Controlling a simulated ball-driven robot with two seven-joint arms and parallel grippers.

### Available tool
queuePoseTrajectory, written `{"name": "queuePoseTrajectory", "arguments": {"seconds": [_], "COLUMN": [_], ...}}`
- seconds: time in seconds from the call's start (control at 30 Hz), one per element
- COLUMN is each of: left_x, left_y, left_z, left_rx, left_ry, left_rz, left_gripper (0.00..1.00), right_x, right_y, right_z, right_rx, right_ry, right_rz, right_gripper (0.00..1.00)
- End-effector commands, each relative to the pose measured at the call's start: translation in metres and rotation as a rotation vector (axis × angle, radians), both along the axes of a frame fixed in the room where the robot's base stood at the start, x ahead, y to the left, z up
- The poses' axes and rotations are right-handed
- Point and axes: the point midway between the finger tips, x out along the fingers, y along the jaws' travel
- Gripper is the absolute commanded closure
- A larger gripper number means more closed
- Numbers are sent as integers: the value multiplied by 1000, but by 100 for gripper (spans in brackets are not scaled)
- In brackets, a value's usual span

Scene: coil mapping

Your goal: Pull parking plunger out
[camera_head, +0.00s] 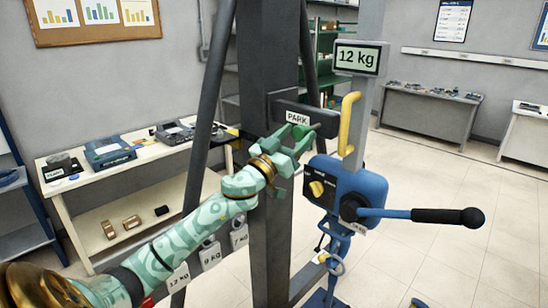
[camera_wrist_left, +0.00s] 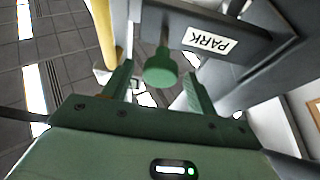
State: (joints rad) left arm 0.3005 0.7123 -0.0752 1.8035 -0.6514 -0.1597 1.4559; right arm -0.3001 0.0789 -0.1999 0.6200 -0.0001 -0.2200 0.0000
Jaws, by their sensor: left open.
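The PARK label (camera_head: 297,118) also shows on the dark column in the head view, where I cannot tell the plunger apart from the green gripper. My left gripper (camera_head: 303,143) is open, just below and in front of the label. In the left wrist view its two fingers stand on either side of the knob, with gaps visible. My right gripper is not in view.
A blue crank unit (camera_head: 357,187) with a black-handled lever (camera_head: 447,215) stands just right of my gripper. A yellow handle (camera_head: 347,122) rises beside the bracket, under a 12 kg display (camera_head: 357,58). A bench (camera_head: 85,190) with devices stands at left. Floor is clear at right.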

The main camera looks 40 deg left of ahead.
Motion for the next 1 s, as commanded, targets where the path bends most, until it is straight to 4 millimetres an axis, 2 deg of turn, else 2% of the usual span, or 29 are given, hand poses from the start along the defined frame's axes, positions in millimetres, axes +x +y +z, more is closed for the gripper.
{"name": "queuePoseTrajectory", "arguments": {"seconds": [0.2, 0.5, 0.7, 1.0], "left_x": [-50, -117, -136, -138], "left_y": [4, 9, 11, 11], "left_z": [-26, -51, -57, -57], "left_rx": [-1, 0, 0, 1], "left_ry": [6, 3, 1, 0], "left_rz": [-1, 0, 1, 0], "left_gripper": [42, 42, 42, 42], "right_x": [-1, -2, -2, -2], "right_y": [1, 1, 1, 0], "right_z": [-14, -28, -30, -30], "right_rx": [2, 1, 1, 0], "right_ry": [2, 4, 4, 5], "right_rz": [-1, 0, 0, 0], "right_gripper": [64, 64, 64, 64]}}
